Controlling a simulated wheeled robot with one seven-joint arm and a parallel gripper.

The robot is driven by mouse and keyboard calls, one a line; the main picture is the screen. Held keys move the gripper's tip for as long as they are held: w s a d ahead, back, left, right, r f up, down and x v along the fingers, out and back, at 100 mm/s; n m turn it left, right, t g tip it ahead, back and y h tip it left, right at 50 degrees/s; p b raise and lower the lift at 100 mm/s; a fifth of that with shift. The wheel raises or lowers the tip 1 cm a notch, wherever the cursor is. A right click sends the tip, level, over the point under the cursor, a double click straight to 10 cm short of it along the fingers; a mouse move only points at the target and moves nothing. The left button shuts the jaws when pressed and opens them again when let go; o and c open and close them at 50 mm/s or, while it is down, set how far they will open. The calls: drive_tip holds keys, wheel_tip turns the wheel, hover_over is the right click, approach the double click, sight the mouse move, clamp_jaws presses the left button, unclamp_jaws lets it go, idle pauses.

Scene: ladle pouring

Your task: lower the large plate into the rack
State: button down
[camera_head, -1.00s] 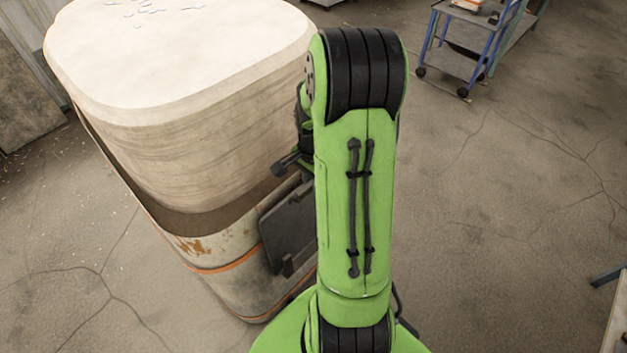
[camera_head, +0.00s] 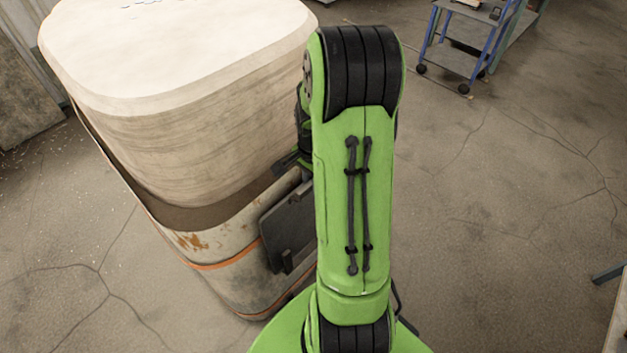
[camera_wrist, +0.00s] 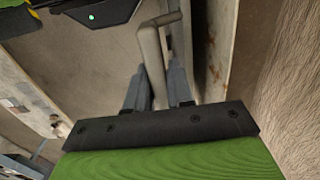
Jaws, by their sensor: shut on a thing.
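My gripper (camera_wrist: 158,95) has two grey-blue fingers in the wrist view, closed around a grey bent bar (camera_wrist: 152,55) that rises between them. What the bar belongs to is not clear. In the head view a dark flat plate (camera_head: 290,228) stands just left of my green arm, close to the rusty side of a large container. Its right side is hidden by the arm, and I cannot tell whether the bar is part of it. My gripper is mostly hidden behind the arm in that view. I cannot make out a rack.
The large container (camera_head: 205,247), rusty with an orange line, holds a pale rounded block (camera_head: 190,130) left of my arm. A blue wheeled cart (camera_head: 470,45) stands at the upper right. Cracked floor (camera_head: 510,180) on the right is clear. A table edge (camera_head: 615,320) shows at the lower right.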

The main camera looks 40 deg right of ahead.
drive_tip(key=shift+f, duration=0.2)
drive_tip(key=c, duration=0.9)
unclamp_jaws()
drive_tip(key=shift+s, duration=0.1)
wheel_tip(320, 180, up, 16)
drive_tip(key=p, duration=0.3)
drive_tip(key=shift+s+f, duration=0.1)
drive_tip(key=shift+f, duration=0.05)
